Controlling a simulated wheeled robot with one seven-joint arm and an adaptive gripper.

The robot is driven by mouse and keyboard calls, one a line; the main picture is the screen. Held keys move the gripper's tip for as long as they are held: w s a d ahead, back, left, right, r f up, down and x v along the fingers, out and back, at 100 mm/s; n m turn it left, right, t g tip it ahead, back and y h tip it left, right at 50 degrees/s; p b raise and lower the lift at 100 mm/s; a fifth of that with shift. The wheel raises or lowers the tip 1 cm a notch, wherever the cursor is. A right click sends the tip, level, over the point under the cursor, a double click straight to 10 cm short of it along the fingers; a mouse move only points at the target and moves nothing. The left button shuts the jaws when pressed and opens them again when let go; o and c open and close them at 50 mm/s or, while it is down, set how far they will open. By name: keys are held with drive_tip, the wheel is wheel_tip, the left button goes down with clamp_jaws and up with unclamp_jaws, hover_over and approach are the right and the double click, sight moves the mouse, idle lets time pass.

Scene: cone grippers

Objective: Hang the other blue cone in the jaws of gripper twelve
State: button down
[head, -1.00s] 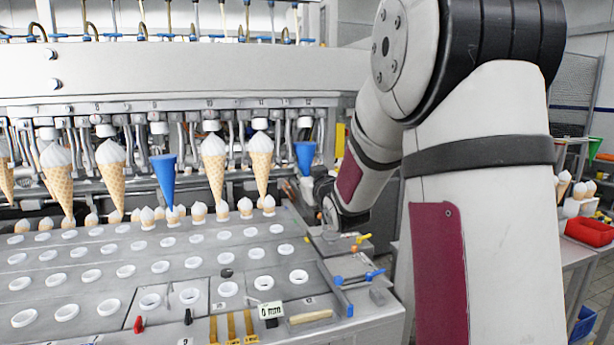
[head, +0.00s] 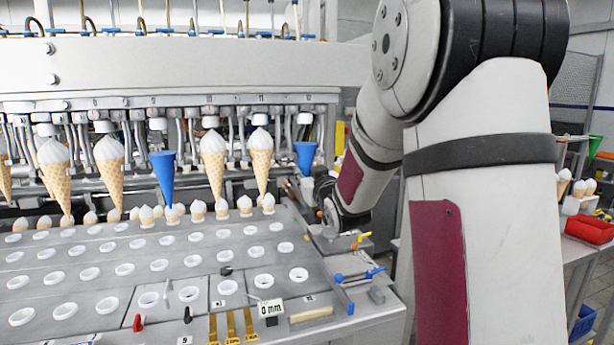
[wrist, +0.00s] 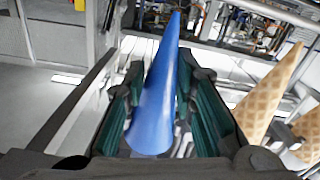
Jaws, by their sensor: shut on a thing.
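A blue cone (head: 305,155) stands upright, wide end up, below the label 12 on the machine's row of grippers. In the wrist view this blue cone (wrist: 157,105) lies between my gripper's two green-padded fingers. My gripper (wrist: 160,110) is shut on it. In the head view my gripper (head: 320,188) is small and partly hidden beside my arm, by the cone's lower end. Gripper twelve (head: 305,120) is above the cone; whether its jaws touch the cone I cannot tell. The first blue cone (head: 163,178) hangs further left, below gripper nine.
Waffle cones with white tops (head: 261,160) hang left of gripper twelve, close to my gripper; one waffle cone (wrist: 268,95) is just right of my fingers in the wrist view. Below is a plate with rows of holes (head: 130,255). A red bin (head: 590,230) is at far right.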

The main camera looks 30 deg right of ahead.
drive_tip(key=shift+f, duration=0.1)
idle(0.3)
drive_tip(key=c, duration=1.2)
unclamp_jaws()
drive_tip(key=shift+c, duration=0.2)
drive_tip(key=shift+o, duration=0.2)
drive_tip(key=shift+o, duration=1.4)
drive_tip(key=shift+s, duration=0.1)
drive_tip(key=p+v, duration=0.1)
drive_tip(key=v, duration=0.8)
drive_tip(key=shift+p, duration=0.4)
